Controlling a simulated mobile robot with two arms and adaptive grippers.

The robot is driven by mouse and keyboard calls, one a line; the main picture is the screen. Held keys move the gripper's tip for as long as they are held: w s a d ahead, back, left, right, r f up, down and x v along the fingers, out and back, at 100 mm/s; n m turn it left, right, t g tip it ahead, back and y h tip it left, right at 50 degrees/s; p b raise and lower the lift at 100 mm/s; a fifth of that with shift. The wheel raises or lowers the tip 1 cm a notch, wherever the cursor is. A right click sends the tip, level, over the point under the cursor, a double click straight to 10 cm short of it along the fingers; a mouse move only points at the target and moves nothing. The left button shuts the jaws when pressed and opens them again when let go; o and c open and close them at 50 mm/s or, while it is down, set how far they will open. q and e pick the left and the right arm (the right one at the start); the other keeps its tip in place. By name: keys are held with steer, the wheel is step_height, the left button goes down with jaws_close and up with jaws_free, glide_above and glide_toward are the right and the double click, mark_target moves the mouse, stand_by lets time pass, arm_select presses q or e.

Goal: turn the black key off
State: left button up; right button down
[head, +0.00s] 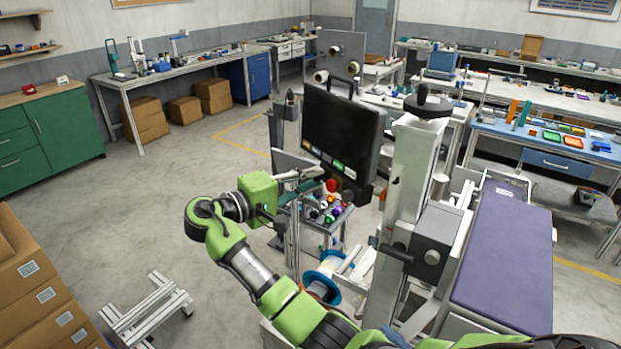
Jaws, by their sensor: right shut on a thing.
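My right gripper (306,180) is at the end of the green arm. It reaches to the left side of a control panel with several coloured buttons and knobs (331,206). A red button (332,186) is just right of its fingertips. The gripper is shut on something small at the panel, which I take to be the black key. The key is too small and too covered by the fingers to show clearly, so I cannot tell which way it is turned. My left gripper is not in view.
A black screen or case (342,130) stands just above the panel. A grey column machine (412,165) and a purple-topped bench (505,255) are to the right. Cardboard boxes (40,290) stand at the left.

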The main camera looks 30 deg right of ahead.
steer(key=shift+n, duration=0.4)
steer(key=c, duration=2.2)
jaws_free()
steer(key=shift+a, duration=0.1)
steer(key=a, duration=0.8)
steer(key=s+a+r, duration=0.1)
steer(key=a, duration=0.2)
steer(key=shift+s+a, duration=0.1)
steer(key=shift+a, duration=0.3)
